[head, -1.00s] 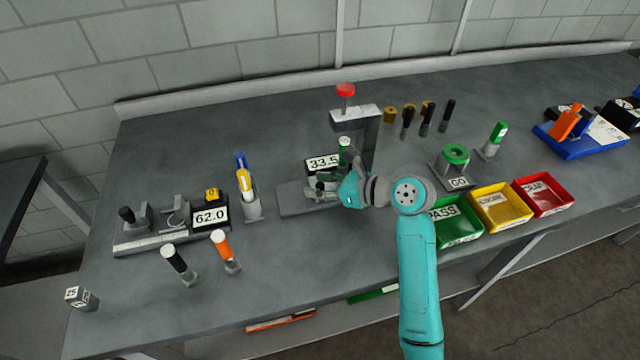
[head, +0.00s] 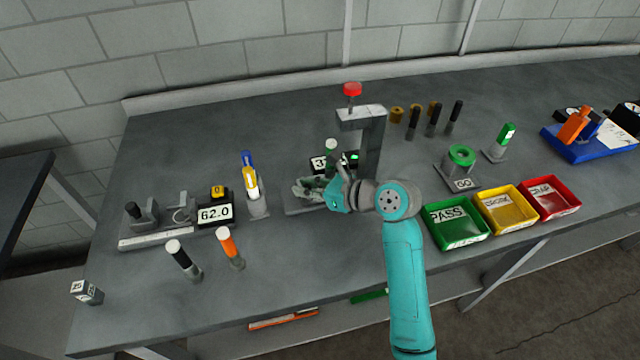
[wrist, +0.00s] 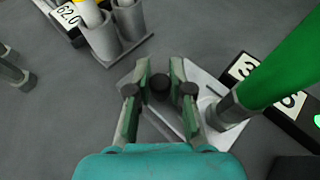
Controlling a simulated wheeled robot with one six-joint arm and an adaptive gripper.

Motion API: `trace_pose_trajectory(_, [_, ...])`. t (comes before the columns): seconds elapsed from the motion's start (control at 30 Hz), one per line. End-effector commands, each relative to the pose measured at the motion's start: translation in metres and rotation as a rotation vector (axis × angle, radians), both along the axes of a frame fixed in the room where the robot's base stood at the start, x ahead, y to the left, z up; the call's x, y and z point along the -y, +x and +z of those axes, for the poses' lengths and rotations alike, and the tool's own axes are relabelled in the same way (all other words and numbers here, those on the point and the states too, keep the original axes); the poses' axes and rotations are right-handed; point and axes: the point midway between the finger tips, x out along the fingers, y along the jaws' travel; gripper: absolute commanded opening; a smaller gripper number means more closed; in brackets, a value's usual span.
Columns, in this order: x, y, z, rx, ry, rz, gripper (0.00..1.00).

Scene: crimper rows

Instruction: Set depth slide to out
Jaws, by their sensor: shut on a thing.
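The press stand (head: 371,142) with a red knob on top (head: 352,89) stands mid-bench over a light grey base plate (wrist: 203,82). A black knob (wrist: 160,84), which looks like the depth slide's, sits between my fingers in the wrist view. My gripper (wrist: 160,78) is shut on it; it also shows in the head view (head: 308,188), low over the left part of the base. A green-handled part with a white top (head: 331,146) stands upright just right of my fingers. How the slide joins the plate is hidden by my gripper.
A number display (wrist: 250,75), partly hidden by the green handle, and a lit green lamp (head: 354,157) are behind my gripper. The blue and yellow handles' holder (head: 258,206) stands close to the left. Green (head: 456,243), yellow and red bins lie to the right.

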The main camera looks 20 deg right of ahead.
Motion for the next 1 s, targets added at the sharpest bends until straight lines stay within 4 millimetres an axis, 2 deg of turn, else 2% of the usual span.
trace_pose_trajectory(0.1, [-0.017, 0.0, 0.0, -0.001, -0.001, 0.003, 0.0])
trace_pose_trajectory(0.3, [-0.038, 0.0, 0.0, 0.0, 0.0, 0.002, 0.0])
trace_pose_trajectory(0.77, [-0.046, 0.0, 0.0, 0.001, 0.002, 0.003, 0.0])
trace_pose_trajectory(0.8, [-0.047, 0.0, 0.0, 0.001, 0.002, 0.003, 0.28])
trace_pose_trajectory(0.87, [-0.047, 0.0, 0.0, 0.001, 0.002, 0.003, 0.43])
trace_pose_trajectory(0.9, [-0.046, 0.0, 0.0, 0.001, 0.002, 0.003, 0.47])
trace_pose_trajectory(1.0, [-0.046, 0.0, 0.0, 0.0, 0.001, 0.002, 0.47])
